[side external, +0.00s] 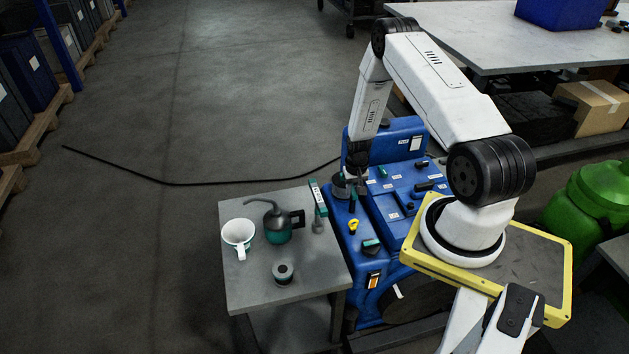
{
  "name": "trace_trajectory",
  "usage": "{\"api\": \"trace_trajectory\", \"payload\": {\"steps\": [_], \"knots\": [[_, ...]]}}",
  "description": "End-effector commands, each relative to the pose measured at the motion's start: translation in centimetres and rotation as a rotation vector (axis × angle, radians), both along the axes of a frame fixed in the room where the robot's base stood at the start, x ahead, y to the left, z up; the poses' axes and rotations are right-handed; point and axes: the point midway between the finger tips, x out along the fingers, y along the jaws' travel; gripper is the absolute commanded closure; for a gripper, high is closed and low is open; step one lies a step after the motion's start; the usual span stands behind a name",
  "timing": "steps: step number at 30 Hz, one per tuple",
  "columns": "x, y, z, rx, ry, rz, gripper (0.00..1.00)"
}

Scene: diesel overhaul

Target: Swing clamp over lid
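The blue engine (405,185) stands in the middle, below my arm. My gripper (353,184) is small and dark, low over the engine's left end, near its top surface. A dark round pot-like part (339,188) sits just left of the gripper, at the engine edge. It may be the lidded part, but lid and clamp cannot be told apart at this size. I cannot tell whether the gripper touches it, or whether its fingers are open or shut.
A grey table (252,290) at the left holds a white mug (238,236), an oil can (278,232), a small round can (283,273) and a teal-handled tool (318,198). A yellow part (353,226) is on the engine. Open floor lies left.

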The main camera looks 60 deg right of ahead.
Motion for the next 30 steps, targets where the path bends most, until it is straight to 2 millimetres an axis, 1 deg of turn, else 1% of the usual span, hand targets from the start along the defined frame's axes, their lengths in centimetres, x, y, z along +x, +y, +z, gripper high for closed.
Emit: {"api": "trace_trajectory", "payload": {"steps": [2,5,6,17,22,30], "knots": [[0.0,0.0,0.0,0.000,0.000,0.000,0.68],[0.0,0.0,0.0,0.000,0.000,0.000,0.39],[0.0,0.0,-0.1,0.001,0.001,0.000,0.38],[0.0,0.0,0.2,0.000,0.000,-0.001,0.38],[0.0,0.0,1.2,0.000,0.000,-0.001,0.38],[0.0,0.0,3.5,-0.001,-0.001,-0.001,0.38]]}}
